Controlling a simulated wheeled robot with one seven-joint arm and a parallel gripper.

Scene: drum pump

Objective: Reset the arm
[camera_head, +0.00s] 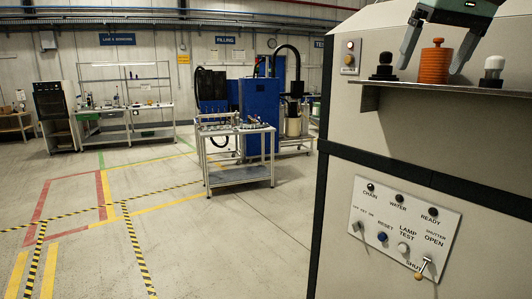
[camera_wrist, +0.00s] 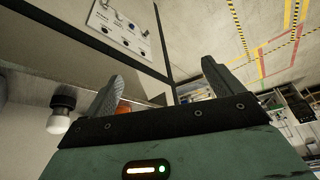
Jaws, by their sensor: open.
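My gripper (camera_head: 434,50) is at the upper right of the head view, open, with its two grey fingers pointing down. An orange ribbed knob-like piece (camera_head: 434,62) stands on the metal shelf (camera_head: 450,90) between and behind the fingers; I cannot tell whether they touch it. In the wrist view both fingers of my gripper (camera_wrist: 160,85) are spread apart, and a bit of the orange piece (camera_wrist: 124,107) shows by the left finger.
A black knob piece (camera_head: 383,67) and a white-topped piece (camera_head: 492,72) stand on the shelf to either side. Below is a control panel (camera_head: 405,232) with switches and a shutter lever (camera_head: 424,267). A workbench cart (camera_head: 238,176) stands farther back. Open floor lies left.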

